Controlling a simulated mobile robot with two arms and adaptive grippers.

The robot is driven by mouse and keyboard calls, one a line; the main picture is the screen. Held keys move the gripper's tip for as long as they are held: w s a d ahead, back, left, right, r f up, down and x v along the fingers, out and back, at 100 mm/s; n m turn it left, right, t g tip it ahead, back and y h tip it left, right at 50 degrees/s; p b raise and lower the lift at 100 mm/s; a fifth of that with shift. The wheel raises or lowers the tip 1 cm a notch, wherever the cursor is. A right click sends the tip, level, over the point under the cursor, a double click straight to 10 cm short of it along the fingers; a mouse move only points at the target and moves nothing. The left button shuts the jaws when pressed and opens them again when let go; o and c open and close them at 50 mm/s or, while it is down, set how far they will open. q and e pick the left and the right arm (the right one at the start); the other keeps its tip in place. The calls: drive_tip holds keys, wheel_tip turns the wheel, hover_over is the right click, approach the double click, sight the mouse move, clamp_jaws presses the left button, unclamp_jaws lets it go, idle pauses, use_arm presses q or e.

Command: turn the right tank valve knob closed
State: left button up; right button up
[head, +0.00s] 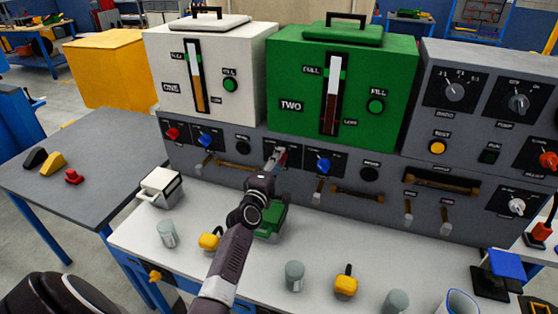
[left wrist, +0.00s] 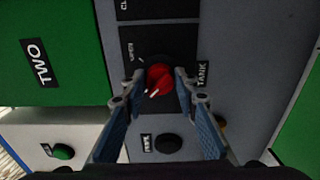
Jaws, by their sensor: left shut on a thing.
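The right tank valve knob (left wrist: 160,80) is red and sits on a dark plate below the green tank TWO (head: 290,70). In the left wrist view it is between the fingertips, with white marks on its face and lettering reading OPEN and TANK beside it. My left gripper (head: 275,157) reaches the panel front and is shut on this knob; in the head view it largely hides it. The knob's exact setting is hard to read. My right gripper is not in view.
A blue knob (head: 323,165) and a black knob (head: 370,174) sit just right of the gripper. The white tank ONE (head: 220,70) has its own red knob (head: 172,133). Grey cups, yellow-handled items and a green box (head: 270,222) stand on the white counter below.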

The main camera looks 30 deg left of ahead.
use_arm(q)
drive_tip(key=o, duration=1.2)
drive_tip(key=shift+c, duration=0.2)
drive_tip(key=v, duration=1.2)
drive_tip(key=shift+f, duration=0.15)
